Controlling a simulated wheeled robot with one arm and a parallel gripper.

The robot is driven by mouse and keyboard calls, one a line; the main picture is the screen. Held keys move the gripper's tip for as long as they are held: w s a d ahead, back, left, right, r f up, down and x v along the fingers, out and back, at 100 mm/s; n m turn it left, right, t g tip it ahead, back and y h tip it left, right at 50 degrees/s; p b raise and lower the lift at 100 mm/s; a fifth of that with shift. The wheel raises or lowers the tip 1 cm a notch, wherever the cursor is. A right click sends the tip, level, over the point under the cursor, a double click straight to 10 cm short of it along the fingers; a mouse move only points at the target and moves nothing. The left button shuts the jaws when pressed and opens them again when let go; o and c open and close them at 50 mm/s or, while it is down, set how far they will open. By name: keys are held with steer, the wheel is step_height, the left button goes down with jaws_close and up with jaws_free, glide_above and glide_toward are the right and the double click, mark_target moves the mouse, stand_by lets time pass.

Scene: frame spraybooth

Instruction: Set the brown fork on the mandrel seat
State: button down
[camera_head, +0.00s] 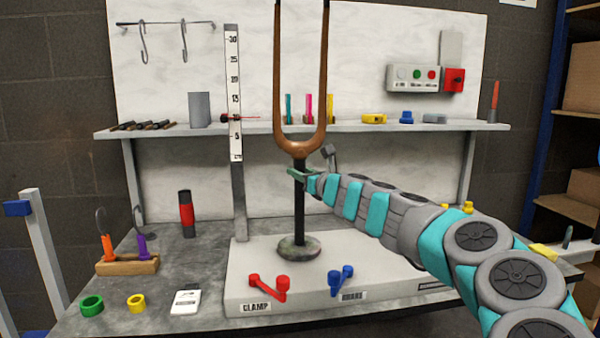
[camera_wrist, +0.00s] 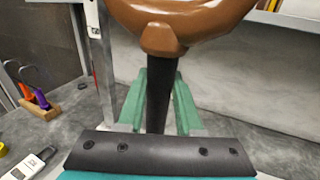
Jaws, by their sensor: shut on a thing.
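The brown fork (camera_head: 299,146) stands upright with its two prongs up; their tops are cut off by the picture's edge. Its crown and black stem (camera_wrist: 160,93) show close in the wrist view. My gripper (camera_head: 305,173) has its green fingers shut on the black stem just below the brown crown; the fingers lie on both sides of it in the wrist view (camera_wrist: 160,105). The stem runs down to a dark round mandrel seat (camera_head: 298,248) on the light base plate. I cannot tell whether the stem's lower end is seated or where fork and post meet.
A red clamp lever (camera_head: 269,286) and a blue brake lever (camera_head: 341,280) sit at the plate's front. A height scale (camera_head: 234,90) stands left of the fork. A shelf (camera_head: 350,126) with small items runs behind. Rings (camera_head: 92,304) and a wooden holder (camera_head: 128,266) are left.

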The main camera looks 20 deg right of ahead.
steer(key=c, duration=0.5)
jaws_free()
steer(key=s, duration=0.7)
steer(key=shift+s+d, duration=0.4)
